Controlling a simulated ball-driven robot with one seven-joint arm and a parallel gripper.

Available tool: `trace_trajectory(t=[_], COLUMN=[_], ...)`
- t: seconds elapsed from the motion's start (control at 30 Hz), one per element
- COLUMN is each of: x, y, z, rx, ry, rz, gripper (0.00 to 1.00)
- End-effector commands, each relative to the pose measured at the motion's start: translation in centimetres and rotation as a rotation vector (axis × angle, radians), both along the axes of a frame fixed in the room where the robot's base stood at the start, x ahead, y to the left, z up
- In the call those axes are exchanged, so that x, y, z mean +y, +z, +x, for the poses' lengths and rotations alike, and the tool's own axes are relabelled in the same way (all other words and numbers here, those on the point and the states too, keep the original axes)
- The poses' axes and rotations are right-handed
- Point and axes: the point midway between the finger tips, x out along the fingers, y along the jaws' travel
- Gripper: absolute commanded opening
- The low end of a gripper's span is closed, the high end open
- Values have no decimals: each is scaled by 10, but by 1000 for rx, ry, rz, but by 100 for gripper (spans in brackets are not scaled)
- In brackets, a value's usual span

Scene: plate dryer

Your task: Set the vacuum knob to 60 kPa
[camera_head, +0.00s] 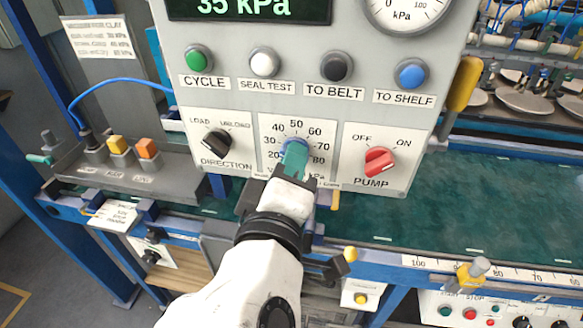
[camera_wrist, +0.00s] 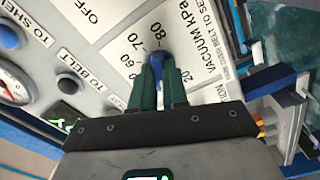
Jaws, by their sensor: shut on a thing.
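The vacuum knob is blue and sits on a white dial plate (camera_head: 268,160) marked from 20 to 80 kPa. In the wrist view the knob (camera_wrist: 157,56) shows between my teal fingertips. My gripper (camera_head: 295,152) reaches up to the panel with its fingers shut around the knob; it also fills the lower middle of the wrist view (camera_wrist: 158,70). The fingers cover most of the knob, so its pointer cannot be made out. The digital display (camera_head: 245,8) above reads 35 kPa.
The black direction knob (camera_head: 216,142) is left of the dial, and the red pump knob (camera_head: 380,161) is right of it. Green, white, black and blue buttons run above. A round gauge (camera_head: 405,8) is at upper right. A green belt (camera_head: 480,205) runs beneath the panel.

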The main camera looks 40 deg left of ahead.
Motion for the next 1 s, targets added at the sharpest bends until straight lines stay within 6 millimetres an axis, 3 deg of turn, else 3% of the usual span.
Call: trace_trajectory(t=[1.0], x=[1], y=[-5], z=[-1], rx=[508], ry=[0], rz=[820], gripper=[0])
